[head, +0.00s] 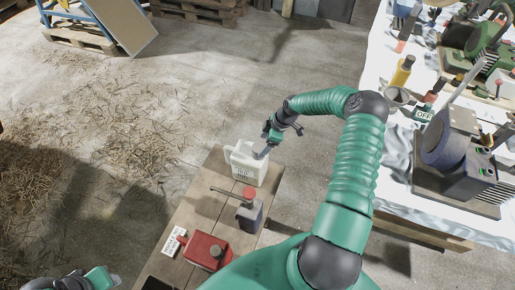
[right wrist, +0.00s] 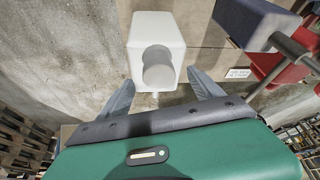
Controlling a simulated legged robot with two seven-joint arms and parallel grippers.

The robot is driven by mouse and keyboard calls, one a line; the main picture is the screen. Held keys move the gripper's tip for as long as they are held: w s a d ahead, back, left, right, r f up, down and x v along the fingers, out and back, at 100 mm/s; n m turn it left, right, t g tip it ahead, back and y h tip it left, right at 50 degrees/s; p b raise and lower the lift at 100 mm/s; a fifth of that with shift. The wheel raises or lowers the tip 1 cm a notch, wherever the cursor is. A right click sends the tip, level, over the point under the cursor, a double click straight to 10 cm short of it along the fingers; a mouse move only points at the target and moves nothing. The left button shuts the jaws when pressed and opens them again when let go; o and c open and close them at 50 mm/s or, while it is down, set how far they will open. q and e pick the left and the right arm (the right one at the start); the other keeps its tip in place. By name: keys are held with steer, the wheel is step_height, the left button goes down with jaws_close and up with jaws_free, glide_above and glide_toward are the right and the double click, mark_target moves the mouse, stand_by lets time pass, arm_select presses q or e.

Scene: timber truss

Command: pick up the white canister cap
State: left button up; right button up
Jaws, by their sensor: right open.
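The white canister (head: 243,171) stands on a wooden board at the centre of the head view. It also shows in the right wrist view (right wrist: 156,28). My right gripper (head: 264,150) is at the canister's upper right side.
A dark canister with a red cap (head: 249,216) and a red canister (head: 204,251) stand on the same board (head: 188,207), with a white label card (head: 174,240) nearby. At right, a cloth-covered table holds a bench grinder (head: 450,145) and bottles. Straw-strewn floor lies left.

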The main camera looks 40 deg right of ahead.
mark_target(261, 147)
steer(key=x, duration=0.2)
steer(key=shift+w+f, duration=0.25)
steer(key=shift+f, duration=0.05)
steer(key=shift+w+d+f, duration=0.15)
steer(key=shift+f, duration=0.2)
steer(key=shift+r, duration=0.15)
steer(key=c, duration=1.5)
